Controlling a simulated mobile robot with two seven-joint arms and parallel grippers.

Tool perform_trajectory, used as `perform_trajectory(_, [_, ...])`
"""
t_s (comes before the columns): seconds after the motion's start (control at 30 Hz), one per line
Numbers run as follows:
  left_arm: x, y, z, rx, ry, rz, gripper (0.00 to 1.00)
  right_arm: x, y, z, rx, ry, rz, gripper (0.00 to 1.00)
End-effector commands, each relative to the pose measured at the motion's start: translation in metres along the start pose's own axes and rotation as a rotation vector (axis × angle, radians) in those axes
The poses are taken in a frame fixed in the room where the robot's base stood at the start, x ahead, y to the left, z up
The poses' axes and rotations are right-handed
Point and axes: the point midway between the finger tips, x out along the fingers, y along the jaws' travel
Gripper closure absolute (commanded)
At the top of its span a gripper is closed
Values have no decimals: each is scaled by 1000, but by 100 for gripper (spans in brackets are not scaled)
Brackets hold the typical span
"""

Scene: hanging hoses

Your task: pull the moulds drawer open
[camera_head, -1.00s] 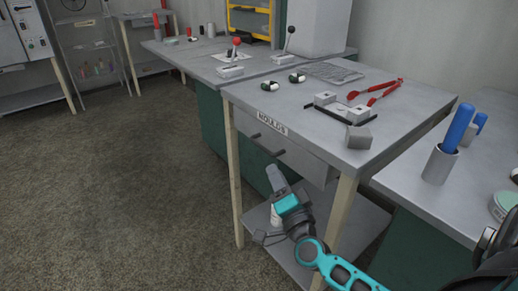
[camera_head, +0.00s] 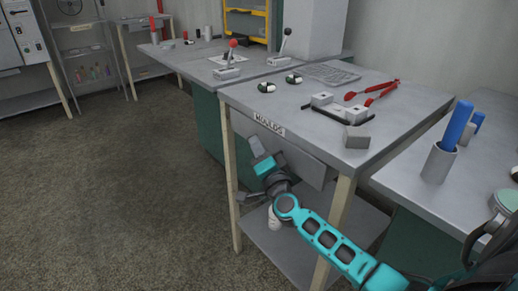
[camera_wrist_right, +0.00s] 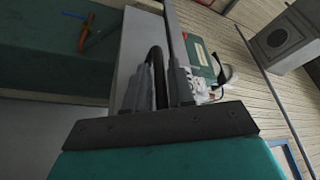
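The moulds drawer sits under the grey table, its front (camera_head: 305,168) partly hidden by my right gripper and arm; the MOULDS label (camera_head: 269,125) shows above it. It looks closed. My right gripper (camera_head: 259,150) is at the drawer front, where it hides the handle in the head view. In the right wrist view, the dark handle (camera_wrist_right: 157,72) stands between the two grey fingers of this gripper (camera_wrist_right: 158,90). The gap beside the handle is too narrow to tell whether the fingers press on it. My left gripper is not in view.
The tabletop (camera_head: 245,98) holds grey blocks (camera_head: 325,105), red-handled tongs (camera_head: 372,92) and a grid plate. A table leg (camera_head: 338,215) and lower shelf (camera_head: 290,245) stand close to my right arm. A cup (camera_head: 438,160) with a blue item is at right. Floor at left is clear.

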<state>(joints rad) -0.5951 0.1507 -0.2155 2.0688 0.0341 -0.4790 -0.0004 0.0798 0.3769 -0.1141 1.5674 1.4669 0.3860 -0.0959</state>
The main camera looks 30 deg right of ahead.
Motion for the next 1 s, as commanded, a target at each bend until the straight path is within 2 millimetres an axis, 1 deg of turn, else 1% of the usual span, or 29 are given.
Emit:
perform_trajectory(0.03, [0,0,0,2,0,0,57,0,0,0,0,0,0,80])
perform_trajectory(0.23, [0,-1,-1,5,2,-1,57,0,0,0,0,0,0,99])
perform_trajectory(0.27, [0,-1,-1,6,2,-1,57,0,0,0,0,0,0,100])
perform_trajectory(0.77, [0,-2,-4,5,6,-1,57,-1,-1,1,1,0,1,100])
perform_trajectory(0.87, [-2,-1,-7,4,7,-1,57,-3,-5,6,3,0,1,100])
perform_trajectory(1.0, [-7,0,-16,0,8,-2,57,-9,-18,21,5,-1,2,100])
